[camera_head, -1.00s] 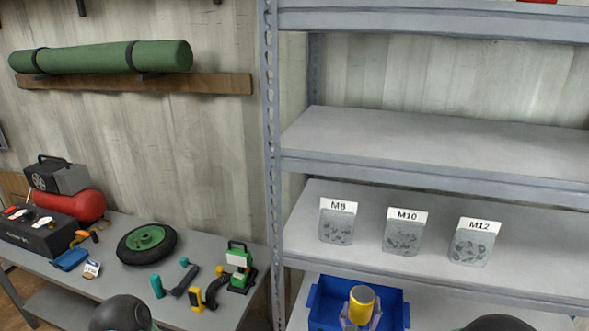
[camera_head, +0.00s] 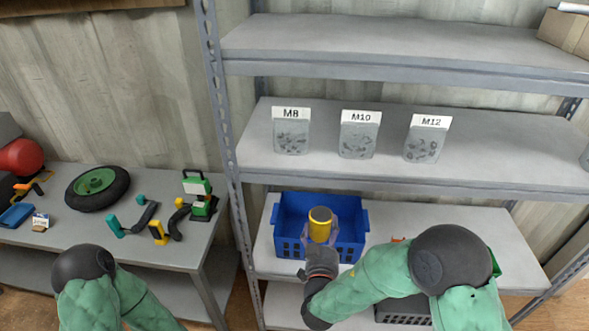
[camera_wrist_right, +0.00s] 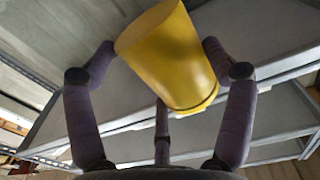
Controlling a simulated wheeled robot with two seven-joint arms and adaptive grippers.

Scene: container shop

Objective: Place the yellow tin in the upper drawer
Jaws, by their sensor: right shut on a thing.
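The yellow tin (camera_head: 320,224) is held by my right gripper (camera_head: 321,234) in front of or over a blue crate on a shelf. I cannot tell its exact depth against the crate. In the right wrist view the tin (camera_wrist_right: 170,58) is tilted between the fingers of the gripper (camera_wrist_right: 160,52), and a third finger shows below it. The gripper is shut on the tin. My left arm shows at the lower left, but its gripper is out of view. I see no drawer that I can make out in these frames.
The blue crate (camera_head: 351,214) stands on a lower shelf (camera_head: 435,222) of a grey rack. Bins labelled M8 (camera_head: 291,137), M10 (camera_head: 359,140) and M12 (camera_head: 426,145) stand one shelf up. A workbench (camera_head: 160,190) with a wheel (camera_head: 97,188) and tools is at left.

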